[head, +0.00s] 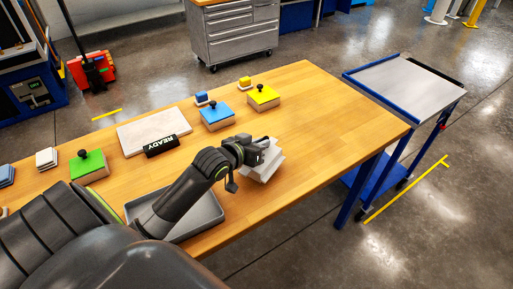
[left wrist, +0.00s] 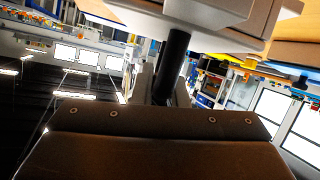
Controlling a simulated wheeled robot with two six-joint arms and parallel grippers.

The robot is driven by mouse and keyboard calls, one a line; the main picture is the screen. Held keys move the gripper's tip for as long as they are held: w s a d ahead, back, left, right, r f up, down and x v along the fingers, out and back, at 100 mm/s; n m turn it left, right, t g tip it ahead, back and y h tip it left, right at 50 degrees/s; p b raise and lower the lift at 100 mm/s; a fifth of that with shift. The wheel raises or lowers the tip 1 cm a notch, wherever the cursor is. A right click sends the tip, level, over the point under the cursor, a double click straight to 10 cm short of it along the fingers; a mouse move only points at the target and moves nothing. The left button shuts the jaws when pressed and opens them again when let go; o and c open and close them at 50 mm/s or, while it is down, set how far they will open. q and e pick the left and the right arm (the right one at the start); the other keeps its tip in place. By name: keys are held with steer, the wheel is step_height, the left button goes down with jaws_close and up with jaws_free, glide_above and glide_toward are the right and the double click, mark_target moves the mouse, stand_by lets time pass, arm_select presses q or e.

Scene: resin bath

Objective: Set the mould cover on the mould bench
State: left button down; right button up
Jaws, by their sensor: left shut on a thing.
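My left gripper (head: 258,150) is over the front right part of the wooden bench (head: 325,105). It is shut on a whitish, block-like thing (head: 264,168), which I take to be the mould cover; it looks tilted. In the left wrist view the fingers (left wrist: 165,90) close around a dark stem (left wrist: 175,60) joined to a pale slab (left wrist: 190,32). The head view does not settle whether the held thing touches the bench top. My right gripper is not in view.
Green (head: 88,165), blue (head: 217,116) and yellow (head: 263,97) knobbed blocks stand on the bench. A pale slab (head: 140,134), a READY sign (head: 162,146) and a grey tray (head: 197,221) are there too. The bench's right end is clear. A blue-framed cart (head: 410,85) stands beyond.

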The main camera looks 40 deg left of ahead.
arm_select(q)
step_height(320, 180, down, 3)
steer(key=shift+f, duration=0.15)
steer(key=shift+f, duration=0.1)
steer(key=c, duration=1.5)
jaws_free()
steer(key=shift+f, duration=0.1)
steer(key=shift+o, duration=0.2)
steer(key=v, duration=1.2)
